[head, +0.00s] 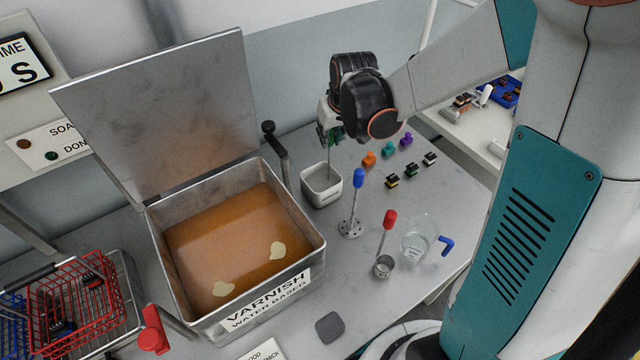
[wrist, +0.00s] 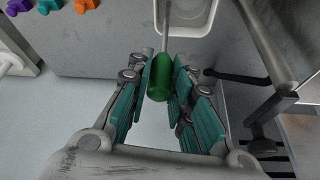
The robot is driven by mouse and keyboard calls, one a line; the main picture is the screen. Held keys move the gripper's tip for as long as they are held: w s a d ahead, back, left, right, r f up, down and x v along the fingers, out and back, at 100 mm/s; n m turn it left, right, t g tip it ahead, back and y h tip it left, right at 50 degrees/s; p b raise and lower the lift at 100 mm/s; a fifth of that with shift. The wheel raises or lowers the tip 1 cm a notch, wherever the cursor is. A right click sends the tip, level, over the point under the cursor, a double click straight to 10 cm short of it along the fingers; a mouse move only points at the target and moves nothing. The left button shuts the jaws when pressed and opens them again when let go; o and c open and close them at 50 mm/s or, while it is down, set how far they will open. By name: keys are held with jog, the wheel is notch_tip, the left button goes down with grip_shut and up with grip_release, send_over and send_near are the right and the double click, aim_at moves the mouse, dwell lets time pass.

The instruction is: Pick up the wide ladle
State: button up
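A green-handled tool (wrist: 161,82) stands with its thin rod running into a small white container; its lower end is hidden. My gripper (wrist: 164,68) is around the green handle. The left finger pads look very near it and a narrow gap seems to show on the right, so I cannot tell whether they grip. In the head view my gripper (head: 330,138) is over the white container (head: 322,187). A blue-handled tool with a perforated disc (head: 352,212) and a red-handled ladle with a small cup (head: 386,252) stand apart. I cannot tell which is the wide ladle.
A metal varnish vat (head: 315,245) with a raised lid (head: 160,110) stands left of the container, a dark-topped post (head: 271,145) beside it. A clear jug (head: 417,238) stands right. Several small connectors (head: 390,180) lie behind. A red wire basket (head: 75,305) is far left.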

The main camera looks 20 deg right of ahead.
grip_shut()
